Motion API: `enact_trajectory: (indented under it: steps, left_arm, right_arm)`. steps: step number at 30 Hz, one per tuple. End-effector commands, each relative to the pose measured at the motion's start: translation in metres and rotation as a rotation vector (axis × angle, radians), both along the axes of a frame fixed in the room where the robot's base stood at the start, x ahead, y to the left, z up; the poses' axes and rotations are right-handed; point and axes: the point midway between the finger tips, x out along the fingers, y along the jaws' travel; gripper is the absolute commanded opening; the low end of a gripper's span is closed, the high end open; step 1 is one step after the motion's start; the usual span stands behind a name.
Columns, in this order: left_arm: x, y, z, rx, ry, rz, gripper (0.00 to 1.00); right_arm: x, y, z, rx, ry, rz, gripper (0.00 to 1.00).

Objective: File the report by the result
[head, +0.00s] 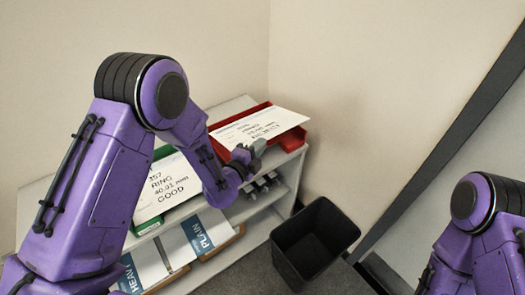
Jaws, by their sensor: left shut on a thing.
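A white report sheet (277,119) lies over the red tray (293,140) on top of the shelf unit; its print looks turned around and seems to read REJECT. My left gripper (250,157) is at the near edge of this sheet, shut on it; the fingertips are small and partly hidden. Another white sheet (159,192) reads RING, 40.01 mm, GOOD and lies over the green tray (147,226), partly covered by my left arm. My right arm shows at the right edge, but its gripper is out of view.
The grey shelf unit (240,104) stands against the wall. Its lower shelf holds boards with blue labels reading PLAIN (200,240) and HEAVY (130,278). Small dark items (262,186) sit below the red tray. A black bin (313,241) stands on the floor to the right.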

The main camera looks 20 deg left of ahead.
Motion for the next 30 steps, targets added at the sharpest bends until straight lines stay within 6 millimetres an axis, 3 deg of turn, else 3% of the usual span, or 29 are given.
enact_trajectory:
  steps: [3,13,28,30]
  left_arm:
    - [0.007,0.007,-0.017,0.002,-0.001,0.0,0.0]
    - [0.019,0.02,-0.045,0.002,-0.003,-0.006,0.0]
    - [0.024,0.026,-0.052,0.001,-0.002,-0.005,0.0]
    - [0.024,0.026,-0.052,0.001,-0.002,-0.005,0.26]
  right_arm:
    - [0.001,0.0,-0.016,0.0,-0.002,0.0,0.43]
    - [0.0,0.0,-0.047,0.0,0.0,0.0,0.43]
    - [0.001,0.0,-0.053,-0.001,-0.001,0.0,0.43]
    - [0.001,0.0,-0.053,-0.001,-0.001,0.0,0.43]
